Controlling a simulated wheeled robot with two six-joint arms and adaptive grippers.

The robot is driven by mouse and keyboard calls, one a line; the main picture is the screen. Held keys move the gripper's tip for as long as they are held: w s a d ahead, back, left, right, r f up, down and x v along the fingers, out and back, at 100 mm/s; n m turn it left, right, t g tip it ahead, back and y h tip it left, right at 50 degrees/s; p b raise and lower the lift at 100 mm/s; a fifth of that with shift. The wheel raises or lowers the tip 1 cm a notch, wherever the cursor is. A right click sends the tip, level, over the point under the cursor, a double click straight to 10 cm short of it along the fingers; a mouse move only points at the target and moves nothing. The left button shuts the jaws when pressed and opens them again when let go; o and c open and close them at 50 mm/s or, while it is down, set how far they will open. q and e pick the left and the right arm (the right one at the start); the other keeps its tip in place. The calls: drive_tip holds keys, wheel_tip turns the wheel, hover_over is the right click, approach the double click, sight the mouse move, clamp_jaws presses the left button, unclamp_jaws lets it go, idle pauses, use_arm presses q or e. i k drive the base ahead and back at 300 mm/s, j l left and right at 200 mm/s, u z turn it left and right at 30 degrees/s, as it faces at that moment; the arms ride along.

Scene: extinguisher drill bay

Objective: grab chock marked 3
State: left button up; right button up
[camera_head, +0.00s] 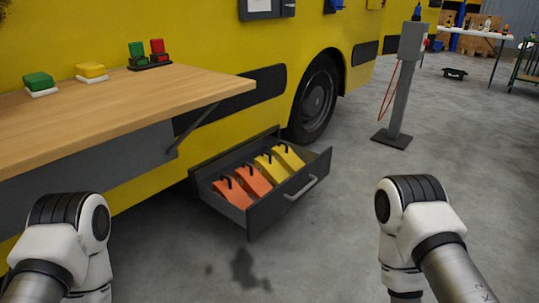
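An open drawer (262,213) under the yellow vehicle's side holds a row of wedge-shaped chocks with dark handles. Two are orange, the left one (232,193) and the one beside it (254,182). Two are yellow, one (271,170) in the row's right half and one (288,159) at the right end. No number can be read on any chock, so I cannot tell which is marked 3. My left and right arms show at the bottom corners, apart from the drawer. The fingers of both grippers are outside the picture.
A wooden worktop (120,105) juts out at the left, carrying green, yellow and red buttons. A wheel (315,98) is behind the drawer. A grey post (402,95) on a base stands at the right. The floor in front of the drawer (310,260) is clear.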

sight(272, 170)
drive_tip(key=i+l+u, duration=0.1)
drive_tip(key=i+l, duration=0.15)
drive_tip(key=i+l+u, duration=0.1)
drive_tip(key=i+l, duration=0.15)
drive_tip(key=l, duration=0.15)
drive_tip(key=i+l, duration=0.25)
drive_tip(key=i+l+u, duration=0.15)
drive_tip(key=l, duration=0.3)
drive_tip(key=i+l+u, duration=0.1)
drive_tip(key=i+l, duration=0.2)
drive_tip(key=i+l+u, duration=0.1)
drive_tip(key=l, duration=0.4)
drive_tip(key=i+l, duration=0.25)
drive_tip(key=l, duration=0.15)
drive_tip(key=i+l+u, duration=0.15)
drive_tip(key=l, duration=0.25)
drive_tip(key=i, duration=0.05)
